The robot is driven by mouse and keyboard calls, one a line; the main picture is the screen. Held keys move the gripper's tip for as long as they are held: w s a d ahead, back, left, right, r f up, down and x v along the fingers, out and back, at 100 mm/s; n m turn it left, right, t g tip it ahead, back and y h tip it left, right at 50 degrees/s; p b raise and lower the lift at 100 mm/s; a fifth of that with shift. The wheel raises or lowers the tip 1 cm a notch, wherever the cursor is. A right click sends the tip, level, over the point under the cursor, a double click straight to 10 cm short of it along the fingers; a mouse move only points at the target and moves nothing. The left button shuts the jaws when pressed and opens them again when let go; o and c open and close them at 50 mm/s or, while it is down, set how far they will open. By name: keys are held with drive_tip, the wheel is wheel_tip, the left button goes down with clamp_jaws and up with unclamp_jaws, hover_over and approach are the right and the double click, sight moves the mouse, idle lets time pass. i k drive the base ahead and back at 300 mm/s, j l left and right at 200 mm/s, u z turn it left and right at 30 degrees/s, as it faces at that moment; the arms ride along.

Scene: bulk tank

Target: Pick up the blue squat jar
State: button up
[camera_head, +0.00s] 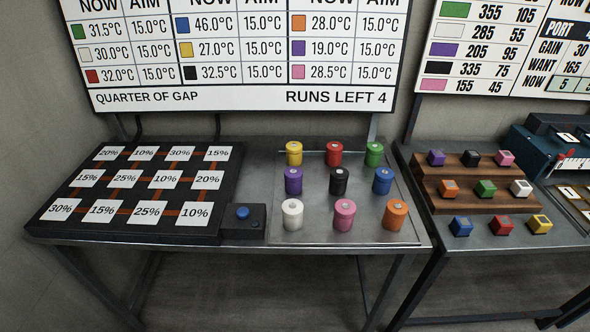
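The blue squat jar (383,181) stands upright on a metal tray (330,235) on the left table. It is in the middle row at the right end, with a silvery spot on its lid. The green jar (374,154) is behind it, the orange jar (395,214) in front, and the black jar (339,181) to its left. It stands apart from them. My gripper is not in view.
The tray also holds yellow, red, purple, white and pink jars. A black board with percentage cards (130,190) and a box with a blue button (243,214) lie left. Small coloured blocks sit on a wooden step rack (475,172) on the right table. Boards hang behind.

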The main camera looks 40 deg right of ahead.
sight(384, 176)
drive_tip(key=k+l, duration=0.4)
drive_tip(key=l+z, duration=0.1)
drive_tip(key=z, duration=1.6)
drive_tip(key=i+j+z, duration=0.15)
drive_tip(key=j, duration=0.15)
drive_tip(key=i+j+z, duration=0.1)
drive_tip(key=j, duration=0.15)
